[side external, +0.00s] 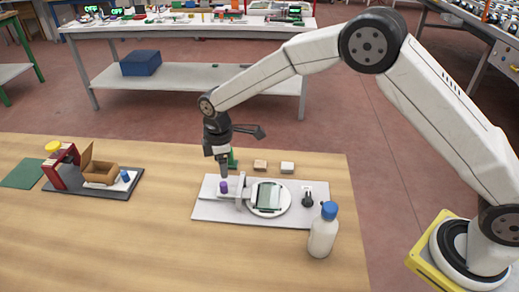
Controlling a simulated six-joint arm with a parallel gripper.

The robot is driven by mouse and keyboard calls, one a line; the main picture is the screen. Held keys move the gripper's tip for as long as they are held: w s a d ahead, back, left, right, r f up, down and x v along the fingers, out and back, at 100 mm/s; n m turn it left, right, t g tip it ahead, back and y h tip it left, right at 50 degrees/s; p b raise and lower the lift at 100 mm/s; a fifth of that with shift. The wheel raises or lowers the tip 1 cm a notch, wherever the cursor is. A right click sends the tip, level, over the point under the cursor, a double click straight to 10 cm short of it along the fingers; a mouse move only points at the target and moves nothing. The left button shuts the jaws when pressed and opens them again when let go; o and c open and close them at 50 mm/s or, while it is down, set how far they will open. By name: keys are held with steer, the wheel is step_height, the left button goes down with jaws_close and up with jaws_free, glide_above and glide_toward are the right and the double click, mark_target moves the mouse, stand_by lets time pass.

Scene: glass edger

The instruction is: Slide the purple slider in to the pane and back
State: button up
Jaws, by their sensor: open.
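The purple slider (224,187) stands upright on a light grey base plate (207,213), left of the turntable. My gripper (223,172) hangs just above and behind it, pointing down, with open jaws. Whether a jaw touches the slider I cannot tell. The glass pane (268,195) lies on a round white disc (285,204) in the middle of the plate. A grey bracket (241,189) stands between the slider and the pane. A black knob (308,199) is at the plate's right.
A white bottle with a blue cap (322,232) stands at the plate's front right corner. Two small blocks (260,166) (287,168) and a green item (232,158) are behind the plate. A dark board (68,188) with a red fixture and brown box is at left. The front left table is clear.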

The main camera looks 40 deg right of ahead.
mark_target(223, 184)
steer(key=shift+a+f, duration=0.1)
steer(key=shift+a, duration=0.1)
steer(key=shift+f, duration=0.1)
steer(key=shift+f, duration=3.8)
jaws_close()
